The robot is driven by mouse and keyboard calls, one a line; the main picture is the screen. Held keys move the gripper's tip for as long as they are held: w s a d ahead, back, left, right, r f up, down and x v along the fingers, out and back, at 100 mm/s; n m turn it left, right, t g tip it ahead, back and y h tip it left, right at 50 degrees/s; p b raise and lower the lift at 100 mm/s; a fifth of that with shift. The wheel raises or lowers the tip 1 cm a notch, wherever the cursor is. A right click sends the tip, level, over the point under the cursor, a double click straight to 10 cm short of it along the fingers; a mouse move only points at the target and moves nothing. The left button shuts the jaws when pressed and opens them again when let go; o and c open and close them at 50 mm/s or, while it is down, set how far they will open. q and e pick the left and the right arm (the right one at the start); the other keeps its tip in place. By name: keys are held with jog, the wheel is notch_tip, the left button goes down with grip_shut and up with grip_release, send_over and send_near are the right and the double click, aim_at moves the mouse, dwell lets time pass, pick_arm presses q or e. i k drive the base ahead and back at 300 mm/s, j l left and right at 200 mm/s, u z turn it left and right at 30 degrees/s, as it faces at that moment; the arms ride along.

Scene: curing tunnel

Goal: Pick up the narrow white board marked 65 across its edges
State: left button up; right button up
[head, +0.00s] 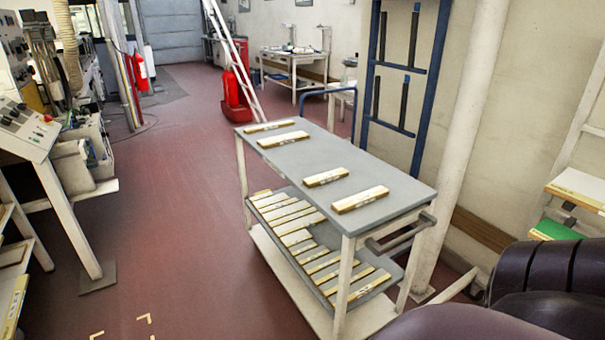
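Narrow pale boards lie on a grey two-level trolley (300,165). On its top are a thin board at the far end (270,127), a longer board just nearer (283,140), a short board in the middle (326,178) and a thicker board toward the near end (360,199). Small dark marks show on some edges, but I cannot read them, so I cannot tell which board is marked 65. Several more boards lie side by side on the lower shelf (335,299), partly hidden by the top. Neither gripper is in view.
A blue rack frame (446,40) and a white pillar (458,150) stand right of the trolley. A red fire extinguisher (232,88) stands behind it. Machines and a control panel (28,130) line the left. The red floor (170,220) left of the trolley is clear.

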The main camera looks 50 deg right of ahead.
aim_at(259, 129)
jog(key=i+l+z, duration=0.1)
jog(key=l+z, duration=0.15)
jog(key=l, duration=0.15)
jog(key=i+l+z, duration=0.15)
jog(key=l+z, duration=0.15)
jog(key=i+l, duration=0.15)
jog(key=l, duration=0.25)
jog(key=i+l, duration=0.15)
jog(key=l, duration=0.2)
jog(key=i+l+z, duration=0.1)
jog(key=l, duration=0.3)
